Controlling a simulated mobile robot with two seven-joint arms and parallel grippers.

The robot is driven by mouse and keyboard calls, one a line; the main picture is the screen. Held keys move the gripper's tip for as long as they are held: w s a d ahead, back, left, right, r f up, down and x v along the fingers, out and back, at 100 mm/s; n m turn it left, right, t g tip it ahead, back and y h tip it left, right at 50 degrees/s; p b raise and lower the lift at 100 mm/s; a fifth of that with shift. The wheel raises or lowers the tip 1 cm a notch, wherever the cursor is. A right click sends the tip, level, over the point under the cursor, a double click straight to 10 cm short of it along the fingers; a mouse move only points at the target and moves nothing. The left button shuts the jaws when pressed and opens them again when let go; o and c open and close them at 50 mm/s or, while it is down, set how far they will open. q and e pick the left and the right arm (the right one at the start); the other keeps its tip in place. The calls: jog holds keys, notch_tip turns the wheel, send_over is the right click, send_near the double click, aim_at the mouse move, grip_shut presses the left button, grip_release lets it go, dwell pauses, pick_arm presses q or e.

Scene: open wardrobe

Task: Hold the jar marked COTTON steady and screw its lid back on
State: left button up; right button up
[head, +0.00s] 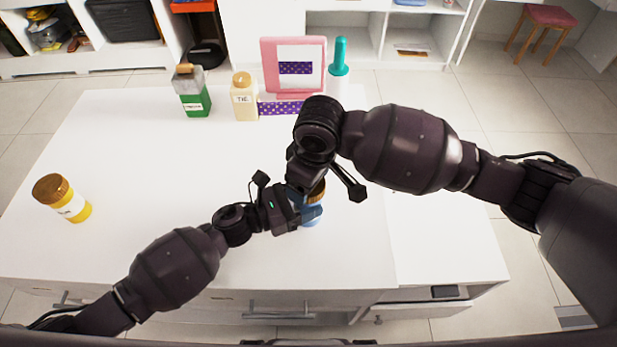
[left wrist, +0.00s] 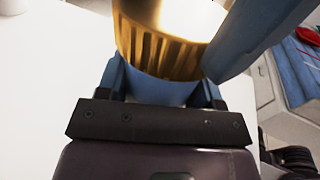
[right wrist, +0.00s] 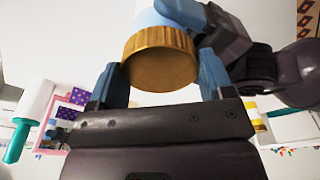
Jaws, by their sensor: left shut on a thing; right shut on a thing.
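A light blue jar (head: 312,218) with a gold ribbed lid (head: 317,190) stands near the front right of the white top. Its marking is hidden from me. My left gripper (head: 298,208) is shut around the jar body, which also shows in the left wrist view (left wrist: 160,88). My right gripper (head: 304,186) reaches in from above and is shut on the lid. The right wrist view shows the lid (right wrist: 160,60) between its blue fingers. The lid sits at the jar's mouth, in line with it. I cannot tell how tightly it is seated.
A yellow jar with a brown lid (head: 63,199) stands at the far left. At the back stand a green container (head: 192,93), a cream bottle (head: 245,98), a pink frame (head: 294,66) and a teal-topped bottle (head: 338,66). The middle of the white top (head: 150,160) is clear.

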jog(key=shift+f, duration=0.55)
